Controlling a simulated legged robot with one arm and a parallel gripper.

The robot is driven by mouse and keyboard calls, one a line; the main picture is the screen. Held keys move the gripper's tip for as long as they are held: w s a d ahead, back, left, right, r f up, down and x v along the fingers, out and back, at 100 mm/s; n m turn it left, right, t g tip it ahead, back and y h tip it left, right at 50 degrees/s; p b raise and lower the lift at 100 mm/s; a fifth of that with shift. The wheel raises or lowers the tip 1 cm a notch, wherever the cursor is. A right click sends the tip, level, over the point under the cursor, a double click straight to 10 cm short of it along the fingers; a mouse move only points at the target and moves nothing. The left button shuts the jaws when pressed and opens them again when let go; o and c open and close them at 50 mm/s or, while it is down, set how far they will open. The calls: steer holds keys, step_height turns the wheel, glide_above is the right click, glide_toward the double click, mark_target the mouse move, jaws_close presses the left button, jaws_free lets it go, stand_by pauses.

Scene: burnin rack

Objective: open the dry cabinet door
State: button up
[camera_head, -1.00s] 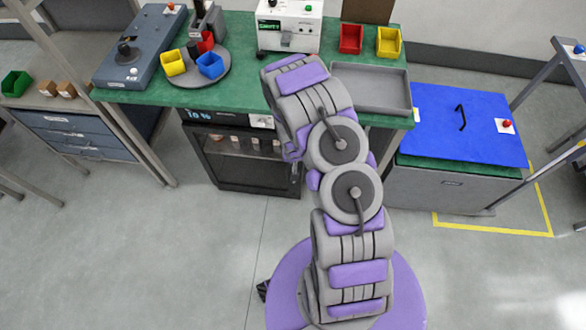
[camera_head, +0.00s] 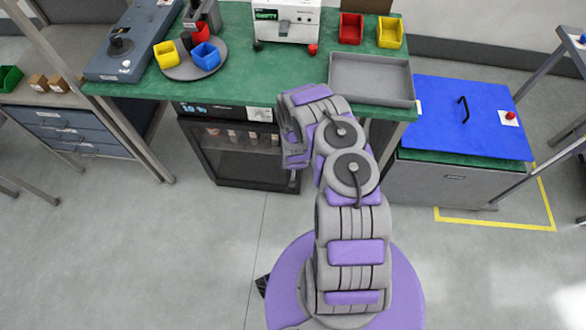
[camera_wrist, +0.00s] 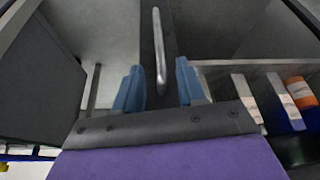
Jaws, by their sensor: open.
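The dry cabinet (camera_head: 240,184) stands under the green bench, dark-framed with a see-through front and a display strip on top. Its door looks shut. In the wrist view, the door's pale upright bar handle (camera_wrist: 160,50) runs along a dark frame strip. My gripper (camera_wrist: 158,82) is open, with one blue fingertip on each side of the handle's lower end. I cannot tell whether either finger touches it. In the head view, my arm covers the cabinet's right edge, and the fingers and handle cannot be made out clearly.
Small containers (camera_wrist: 296,92) stand inside behind the glass. The bench top (camera_head: 235,80) carries a grey tray (camera_head: 371,98), coloured bins and instruments. A blue-lidded chest (camera_head: 440,120) stands at right, a drawer unit (camera_head: 70,130) at left. Floor before the cabinet is clear.

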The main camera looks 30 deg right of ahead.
steer(key=b+x, duration=0.2)
steer(key=x, duration=0.6)
steer(key=shift+c, duration=0.4)
jaws_close()
